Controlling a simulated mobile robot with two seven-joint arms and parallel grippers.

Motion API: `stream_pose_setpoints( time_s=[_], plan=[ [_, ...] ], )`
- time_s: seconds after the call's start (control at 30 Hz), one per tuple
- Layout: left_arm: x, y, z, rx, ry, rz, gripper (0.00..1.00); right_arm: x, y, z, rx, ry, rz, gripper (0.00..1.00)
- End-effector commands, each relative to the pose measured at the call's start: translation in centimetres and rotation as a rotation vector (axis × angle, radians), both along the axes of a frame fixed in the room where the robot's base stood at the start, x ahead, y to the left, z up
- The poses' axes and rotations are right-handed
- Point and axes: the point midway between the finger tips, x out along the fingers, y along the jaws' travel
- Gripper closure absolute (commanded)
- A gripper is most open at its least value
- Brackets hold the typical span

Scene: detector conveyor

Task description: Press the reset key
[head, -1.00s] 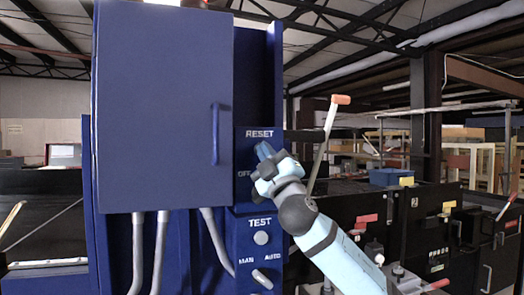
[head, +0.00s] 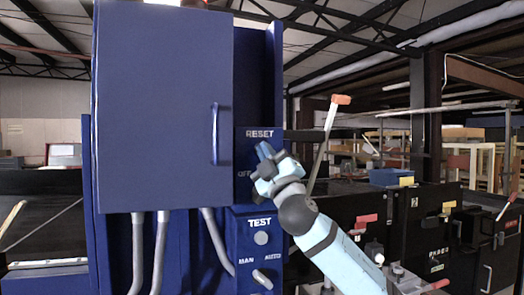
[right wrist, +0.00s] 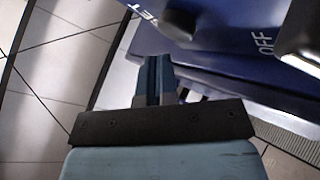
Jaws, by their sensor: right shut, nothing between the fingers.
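The RESET label (head: 260,133) is on the blue control panel (head: 239,146) beside the cabinet door. In the head view my right gripper (head: 263,151) is in front of the panel just below this label and hides the key area. The gripper is shut and empty. In the right wrist view the shut fingers (right wrist: 154,68) point toward the panel. A dark rounded key or knob (right wrist: 178,24) sits near part of the RESET lettering, a little beyond and right of the fingertips. I cannot tell whether they touch. The left gripper is out of view.
The blue cabinet door (head: 165,110) with its vertical handle (head: 215,134) is left of the panel. Below is a TEST button (head: 261,238) and a MAN/AUTO selector (head: 262,279). An orange-tipped lever (head: 340,100) shows behind my arm. An OFF label (right wrist: 265,43) shows in the right wrist view.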

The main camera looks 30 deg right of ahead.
Motion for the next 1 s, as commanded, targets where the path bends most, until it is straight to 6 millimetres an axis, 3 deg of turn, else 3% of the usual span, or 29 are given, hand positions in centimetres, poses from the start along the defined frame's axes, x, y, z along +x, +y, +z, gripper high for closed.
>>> stream_pose_setpoints(
  time_s=[1.0],
  plan=[
    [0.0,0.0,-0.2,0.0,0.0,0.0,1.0,1.1,-0.3,0.0,0.0,-0.001,0.0,1.0]
  ],
)
